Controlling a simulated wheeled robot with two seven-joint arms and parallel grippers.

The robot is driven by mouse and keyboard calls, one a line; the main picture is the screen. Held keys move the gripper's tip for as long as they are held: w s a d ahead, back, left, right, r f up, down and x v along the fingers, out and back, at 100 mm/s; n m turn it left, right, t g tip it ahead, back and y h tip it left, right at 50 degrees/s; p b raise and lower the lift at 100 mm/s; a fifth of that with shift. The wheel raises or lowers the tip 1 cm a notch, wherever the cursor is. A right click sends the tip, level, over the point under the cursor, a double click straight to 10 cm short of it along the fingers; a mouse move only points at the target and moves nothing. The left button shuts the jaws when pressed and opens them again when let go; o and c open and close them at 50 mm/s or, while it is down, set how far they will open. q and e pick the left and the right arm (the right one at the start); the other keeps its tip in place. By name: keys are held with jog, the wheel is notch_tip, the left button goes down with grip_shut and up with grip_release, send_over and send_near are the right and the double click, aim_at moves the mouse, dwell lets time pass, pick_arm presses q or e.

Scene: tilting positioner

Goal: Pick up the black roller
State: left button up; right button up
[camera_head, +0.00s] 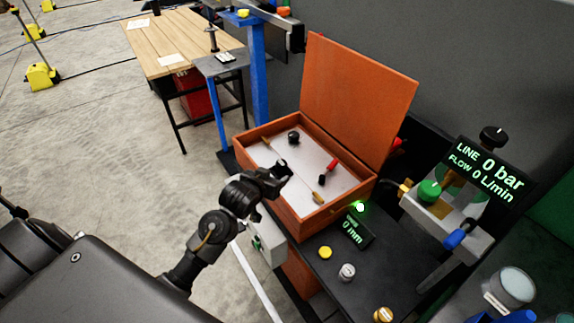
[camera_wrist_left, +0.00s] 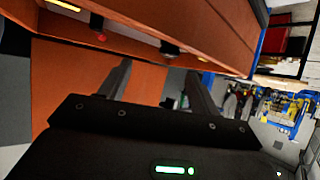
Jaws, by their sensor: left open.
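An open orange box (camera_head: 240,140) with a white floor and raised lid holds several small tools. A short, round black piece (camera_head: 293,137) sits near its back left; it may be the black roller. A red-handled tool with a black end (camera_head: 322,180) lies to the right, so I cannot tell for sure which is the roller. My left gripper (camera_head: 281,170) is over the box's near left side, open and empty, apart from both. In the left wrist view its two fingers (camera_wrist_left: 160,88) are spread, with a dark piece (camera_wrist_left: 170,48) beyond them.
The raised lid (camera_head: 357,95) stands at the back right of the box. A dark bench (camera_head: 385,265) with a "0 mm" display (camera_head: 353,232) and knobs is in front right. A wooden table (camera_head: 180,42) stands farther back.

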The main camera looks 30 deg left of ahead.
aim_at(279, 167)
pick_arm(q)
jog(key=shift+w+a+f, duration=0.8)
jog(key=shift+w+a, duration=0.1)
jog(key=shift+w, duration=0.2)
jog(key=shift+p+x, duration=0.3)
jog(key=shift+x, duration=0.55)
jog(key=shift+d, duration=0.1)
jog(key=shift+w+p, duration=0.35)
jog(key=x, duration=0.1)
jog(key=p+x, duration=0.1)
jog(key=x, duration=0.1)
jog(key=shift+w+a+f, duration=0.2)
jog(key=shift+w+a, duration=0.05)
jog(key=shift+w+f, duration=0.2)
jog(key=shift+w, duration=0.15)
pick_arm(e)
jog(key=shift+s+r, duration=0.2)
jog(key=shift+r, duration=0.45)
jog(key=shift+s+r, duration=0.2)
jog(key=shift+r, duration=0.4)
